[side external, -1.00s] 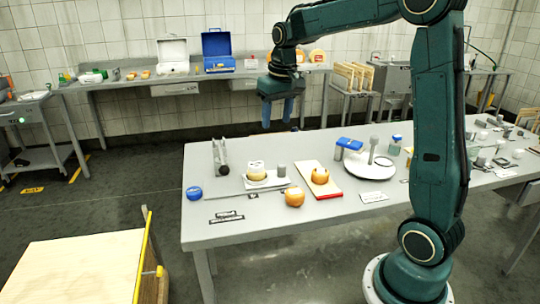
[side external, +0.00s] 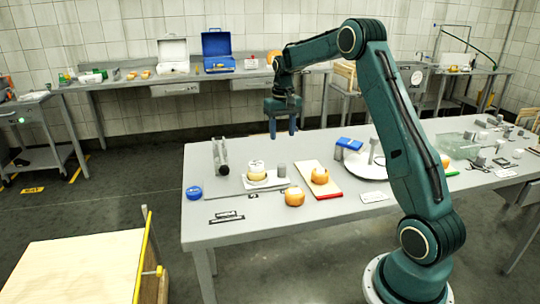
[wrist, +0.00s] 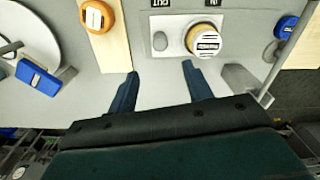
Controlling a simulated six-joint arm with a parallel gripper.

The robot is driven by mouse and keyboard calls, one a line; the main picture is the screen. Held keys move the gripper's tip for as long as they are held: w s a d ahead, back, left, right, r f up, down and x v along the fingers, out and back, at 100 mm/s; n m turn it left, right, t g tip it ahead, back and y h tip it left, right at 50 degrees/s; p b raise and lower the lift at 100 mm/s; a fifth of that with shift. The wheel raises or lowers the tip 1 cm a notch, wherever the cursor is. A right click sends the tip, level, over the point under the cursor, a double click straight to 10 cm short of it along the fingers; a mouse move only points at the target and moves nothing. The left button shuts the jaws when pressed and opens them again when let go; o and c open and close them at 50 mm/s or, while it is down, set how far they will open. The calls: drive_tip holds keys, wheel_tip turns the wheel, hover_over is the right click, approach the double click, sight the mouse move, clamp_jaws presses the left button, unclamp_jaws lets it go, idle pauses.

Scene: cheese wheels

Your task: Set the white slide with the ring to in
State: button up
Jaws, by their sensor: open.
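A white slide (side external: 272,182) lies on the grey table, and a pale cheese wheel (side external: 257,171) with a golden lower side stands on it. In the wrist view the white slide (wrist: 178,27) shows beyond my fingers, with the labelled wheel (wrist: 205,44) on it and label plates past its far edge. I cannot clearly make out the ring. A grey cylinder (side external: 281,170) stands by the slide's right end. My gripper (side external: 283,135) is open and empty, in the air behind and above the slide, touching nothing. In the wrist view my fingers (wrist: 160,72) are spread apart.
A cutting board (side external: 327,188) with an orange wheel (side external: 320,176) lies to the right. Another orange wheel (side external: 295,197) is in front. A blue round tin (side external: 194,193) and a grey metal fixture (side external: 220,157) are left. A white turntable (side external: 362,172) and blue box (side external: 350,144) stand further right.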

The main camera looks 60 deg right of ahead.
sight(281, 164)
wheel_tip(281, 164, down, 14)
drive_tip(key=shift+r, duration=0.15)
idle(0.7)
drive_tip(key=shift+c, duration=0.2)
drive_tip(key=shift+a, duration=0.1)
clamp_jaws()
